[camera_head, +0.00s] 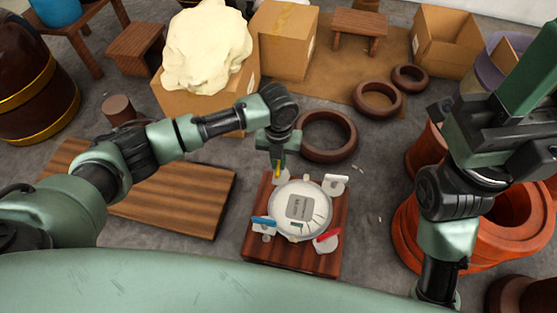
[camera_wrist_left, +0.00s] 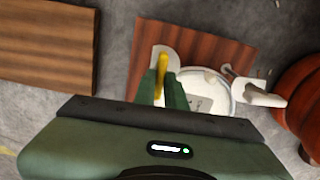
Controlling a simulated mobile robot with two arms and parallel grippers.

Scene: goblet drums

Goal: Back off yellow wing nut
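A round white drum head (camera_head: 300,208) with a grey label sits on a reddish wooden board (camera_head: 262,243). The yellow wing nut (camera_head: 278,170) is at its far left edge; it also shows in the left wrist view (camera_wrist_left: 162,62). My left gripper (camera_head: 277,160) reaches down over it. In the left wrist view its two green fingers (camera_wrist_left: 162,88) stand close on either side of the yellow nut and appear shut on it. Part of the nut is hidden between them. My right gripper (camera_head: 515,100) is raised at the right; its fingertips are not clear.
A blue (camera_head: 264,221), a red (camera_head: 327,236) and a white wing nut (camera_head: 334,180) sit around the drum head. Orange clay drum shells (camera_head: 410,225) stand at the right. A wooden plank (camera_head: 175,205) lies at the left. A brown ring (camera_head: 328,135) lies behind the board.

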